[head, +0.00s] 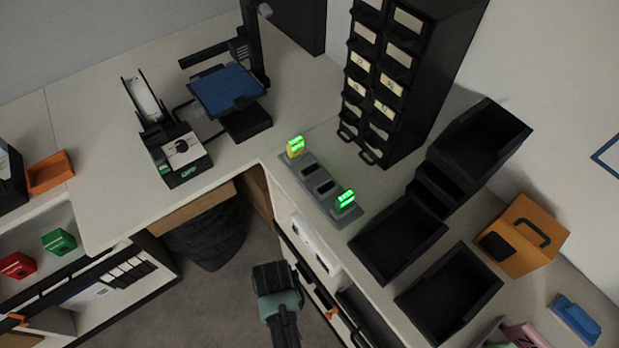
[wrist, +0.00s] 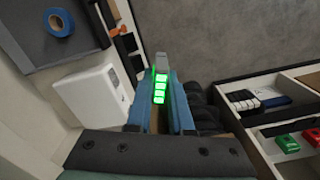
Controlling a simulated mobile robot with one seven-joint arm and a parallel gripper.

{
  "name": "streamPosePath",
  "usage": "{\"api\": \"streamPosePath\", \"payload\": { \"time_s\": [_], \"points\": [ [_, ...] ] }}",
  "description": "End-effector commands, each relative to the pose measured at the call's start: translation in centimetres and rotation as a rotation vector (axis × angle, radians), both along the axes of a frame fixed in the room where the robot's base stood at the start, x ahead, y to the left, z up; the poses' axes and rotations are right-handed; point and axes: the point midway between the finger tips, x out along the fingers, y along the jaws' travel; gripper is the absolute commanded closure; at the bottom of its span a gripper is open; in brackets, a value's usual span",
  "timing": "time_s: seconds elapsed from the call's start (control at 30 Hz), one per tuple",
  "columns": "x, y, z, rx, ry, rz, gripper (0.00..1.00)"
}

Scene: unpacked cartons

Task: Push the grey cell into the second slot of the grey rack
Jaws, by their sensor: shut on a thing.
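The grey rack (head: 332,206) lies on the counter. A yellow cell (head: 296,147) with a lit green display stands at its far left end, and another cell (head: 345,199) with a green display stands at its near right end. Two dark empty slots show between them. My gripper (wrist: 161,95) is shut on the grey cell (wrist: 161,62), whose green lit bars show between the blue fingers in the wrist view. In the head view my gripper (head: 275,278) is in front of the counter, apart from the rack, and the held cell is hidden there.
A tall black drawer tower (head: 405,75) stands behind the rack. Open black bins (head: 397,238) and an orange box (head: 520,238) are to its right. A printer with a blue plate (head: 227,90) is at the left back. The counter just left of the rack is clear.

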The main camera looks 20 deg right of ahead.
Motion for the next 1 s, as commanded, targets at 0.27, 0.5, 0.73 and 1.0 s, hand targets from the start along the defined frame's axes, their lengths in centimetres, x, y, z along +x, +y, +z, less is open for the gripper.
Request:
{"api": "streamPosePath", "payload": {
  "time_s": [0.27,0.5,0.73,1.0],
  "points": [
    [0.0,0.2,2.8,0.0,0.001,0.006,1.0],
    [0.0,0.1,2.7,0.0,0.001,0.005,1.0],
    [0.0,0.1,2.8,0.0,0.0,0.005,1.0],
    [1.6,-1.9,5.2,-0.001,-0.004,0.233,1.0]
  ]
}}
